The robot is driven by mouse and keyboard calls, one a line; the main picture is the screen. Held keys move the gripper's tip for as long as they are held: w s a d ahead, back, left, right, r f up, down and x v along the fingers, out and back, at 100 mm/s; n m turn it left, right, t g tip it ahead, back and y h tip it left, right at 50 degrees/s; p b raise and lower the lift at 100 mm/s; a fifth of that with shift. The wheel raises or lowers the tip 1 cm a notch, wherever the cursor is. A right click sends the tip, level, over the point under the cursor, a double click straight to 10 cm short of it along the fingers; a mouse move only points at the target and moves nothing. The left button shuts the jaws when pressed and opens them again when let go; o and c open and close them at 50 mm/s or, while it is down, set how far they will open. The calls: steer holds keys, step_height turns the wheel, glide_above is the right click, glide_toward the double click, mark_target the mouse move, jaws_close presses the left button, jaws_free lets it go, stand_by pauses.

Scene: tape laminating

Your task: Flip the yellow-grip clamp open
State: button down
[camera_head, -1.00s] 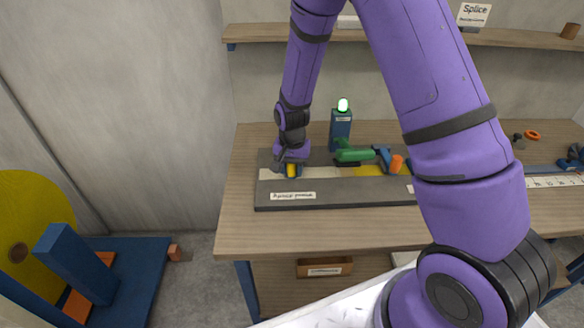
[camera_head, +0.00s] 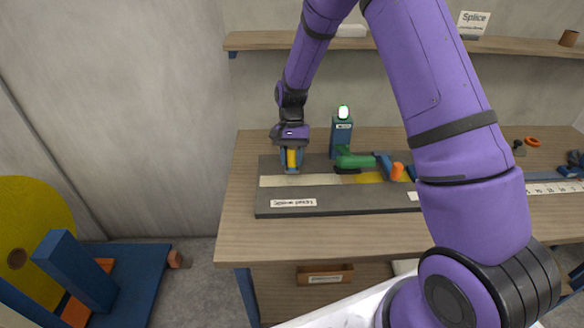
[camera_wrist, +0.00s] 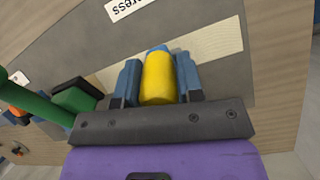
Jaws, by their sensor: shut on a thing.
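The yellow-grip clamp (camera_head: 291,158) is at the left end of the grey splice press board, and its yellow grip stands roughly upright. In the wrist view the yellow grip (camera_wrist: 158,78) sits between my two blue-grey fingers. My gripper (camera_head: 290,160) is shut on the yellow grip from above. The clamp's base is mostly hidden behind the grip and fingers. A pale tape strip (camera_wrist: 215,45) runs along the board beneath the clamp.
The green-handled press (camera_head: 356,161) stands just right of my gripper, beside a blue post (camera_head: 341,138) with a lit green lamp. An orange-tipped blue clamp (camera_head: 397,170) is further right.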

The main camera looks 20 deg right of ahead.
steer(key=w+r+g, duration=0.1)
steer(key=w+d+r+g+y, duration=0.1)
steer(key=w+g, duration=0.1)
steer(key=shift+d+r+g, duration=0.1)
steer(key=shift+r+g, duration=0.2)
steer(key=shift+r, duration=0.05)
steer(key=shift+w+d+r, duration=0.25)
steer(key=shift+w+r, duration=0.25)
steer(key=shift+w, duration=0.3)
steer(key=c, duration=0.8)
jaws_free()
steer(key=shift+r, duration=0.5)
steer(key=s+r, duration=0.1)
steer(key=s, duration=0.4)
steer(key=s+r, duration=0.1)
steer(key=s, duration=0.4)
steer(key=s+r, duration=0.2)
steer(key=s, duration=0.4)
steer(key=shift+a, duration=0.25)
steer(key=shift+r, duration=0.1)
